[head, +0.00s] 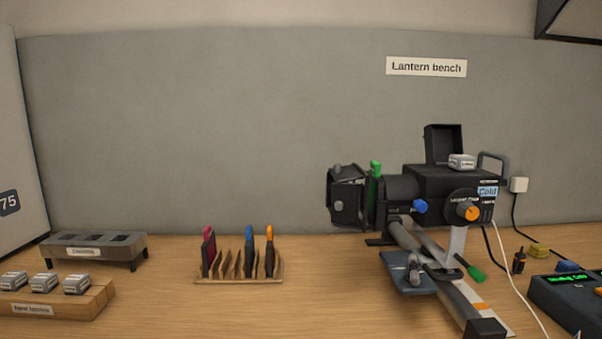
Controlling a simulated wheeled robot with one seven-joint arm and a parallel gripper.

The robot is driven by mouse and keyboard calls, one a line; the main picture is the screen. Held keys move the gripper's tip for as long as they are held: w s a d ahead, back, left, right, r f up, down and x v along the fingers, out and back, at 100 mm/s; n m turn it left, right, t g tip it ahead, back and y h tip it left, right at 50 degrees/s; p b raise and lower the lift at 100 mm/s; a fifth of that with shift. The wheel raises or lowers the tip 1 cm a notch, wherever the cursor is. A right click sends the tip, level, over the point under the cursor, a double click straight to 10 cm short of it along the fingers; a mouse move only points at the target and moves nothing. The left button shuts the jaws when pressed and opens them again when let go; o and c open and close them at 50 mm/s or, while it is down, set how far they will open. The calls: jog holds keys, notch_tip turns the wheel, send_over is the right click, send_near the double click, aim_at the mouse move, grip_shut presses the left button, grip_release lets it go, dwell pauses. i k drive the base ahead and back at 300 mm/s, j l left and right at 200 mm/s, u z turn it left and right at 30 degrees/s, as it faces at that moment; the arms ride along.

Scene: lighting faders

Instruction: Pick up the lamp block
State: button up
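A small light-grey block with a label sits on top of the black lantern (408,190), in front of its raised black lid (442,142); it looks like a lamp block (461,161). Similar grey blocks stand in a row on a wooden holder at the far left: a left one (11,281), a middle one (44,283) and a right one (76,284). The picture alone does not tell which one is meant. My gripper is not in view.
The wooden holder (58,307) stands before a dark slotted rack (93,252). A wooden slot rack (238,280) holds coloured-tab pieces. The lantern's rail (455,297) reaches toward the front. A console (570,300) and cables lie right. Bare wood lies between slot rack and rail.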

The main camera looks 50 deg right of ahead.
aim_at(459, 163)
jog(key=k+l+u, duration=0.15)
jog(key=k+l, duration=0.6)
